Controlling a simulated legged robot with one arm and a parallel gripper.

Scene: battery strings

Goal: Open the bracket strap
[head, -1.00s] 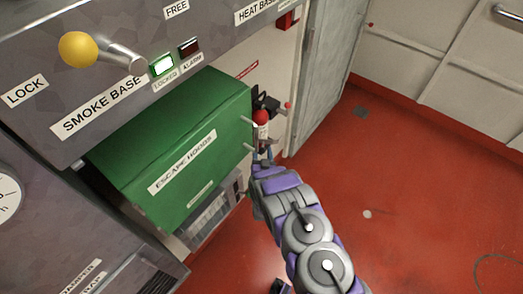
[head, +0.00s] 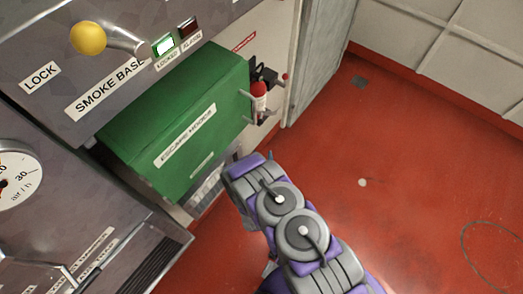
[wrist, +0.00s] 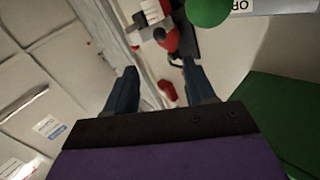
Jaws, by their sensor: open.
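A small red extinguisher (head: 259,98) with a pale label hangs in a black bracket (head: 265,74) on the wall, right of the green box. I cannot make out the strap itself in the head view. In the wrist view my gripper (wrist: 159,66) is open, with two dark blue fingers apart and nothing held between them. A red and white body, seemingly the extinguisher (wrist: 152,12), and dark bracket parts (wrist: 185,42) lie beyond the fingertips. A red piece (wrist: 168,90) shows between the fingers. In the head view my arm ends below the extinguisher, fingers mostly hidden.
The green escape hoods box (head: 180,125) juts out left of the extinguisher and shows at the right in the wrist view (wrist: 285,115). A yellow-knobbed lever (head: 88,38) stands on the grey cabinet. Open red floor (head: 400,180) lies to the right.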

